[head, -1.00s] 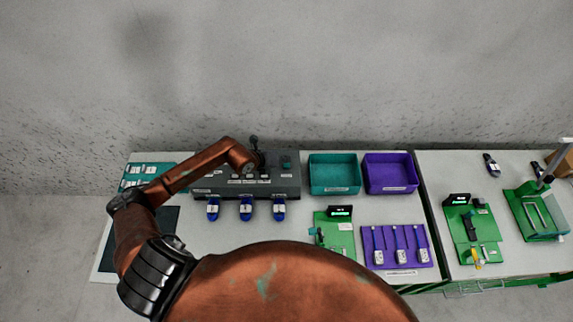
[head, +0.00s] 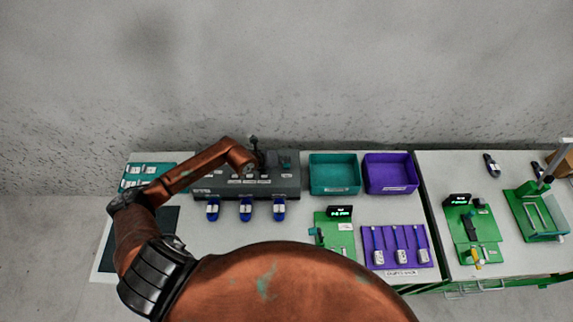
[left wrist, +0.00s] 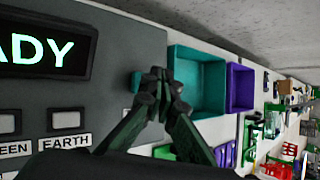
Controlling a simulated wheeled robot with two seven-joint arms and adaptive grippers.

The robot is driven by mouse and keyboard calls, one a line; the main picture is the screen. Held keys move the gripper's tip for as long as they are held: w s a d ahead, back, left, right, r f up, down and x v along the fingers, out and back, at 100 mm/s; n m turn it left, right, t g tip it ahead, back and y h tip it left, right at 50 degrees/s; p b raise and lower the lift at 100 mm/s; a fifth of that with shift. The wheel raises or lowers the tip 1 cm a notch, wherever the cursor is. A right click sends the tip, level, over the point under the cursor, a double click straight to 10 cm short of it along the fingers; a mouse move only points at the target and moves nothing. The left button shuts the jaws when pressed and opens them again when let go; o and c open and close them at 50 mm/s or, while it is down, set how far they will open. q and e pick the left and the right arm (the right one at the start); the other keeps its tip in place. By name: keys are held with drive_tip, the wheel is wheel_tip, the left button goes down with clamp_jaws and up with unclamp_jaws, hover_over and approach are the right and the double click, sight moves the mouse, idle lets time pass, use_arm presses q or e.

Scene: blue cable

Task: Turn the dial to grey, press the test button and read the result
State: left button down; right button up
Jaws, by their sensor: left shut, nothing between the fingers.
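The grey tester box (head: 245,190) stands at the back left of the table, with three blue cable connectors (head: 246,208) along its front edge. In the left wrist view its display (left wrist: 40,50) shows green letters ending in "ADY", the rest cut off. Below are grey sockets, one above an "EARTH" label (left wrist: 67,142). My left gripper (head: 258,160) is over the box's back right part; in the left wrist view its fingers (left wrist: 158,80) are shut and empty. A small green part (left wrist: 137,80) shows beside them. I cannot make out the dial or the test button. My right gripper is out of view.
A teal bin (head: 334,190) and a purple bin (head: 391,189) stand right of the box. In front are a green fixture (head: 335,240) and a purple rack (head: 375,250). A second table at the right holds more green fixtures (head: 465,235). A dark mat (head: 165,235) lies at the left.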

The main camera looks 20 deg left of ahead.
sight(285, 166)
use_arm(q)
drive_tip(key=shift+f, duration=0.35)
drive_tip(key=shift+f+b, duration=0.4)
drive_tip(key=shift+f, duration=0.15)
idle(0.8)
drive_tip(key=shift+r, duration=0.1)
drive_tip(key=shift+r+p, duration=0.8)
drive_tip(key=shift+r, duration=0.05)
wheel_tip(285, 166, up, 5)
drive_tip(key=p, duration=0.4)
drive_tip(key=shift+r, duration=0.1)
drive_tip(key=shift+s, duration=0.1)
idle(0.7)
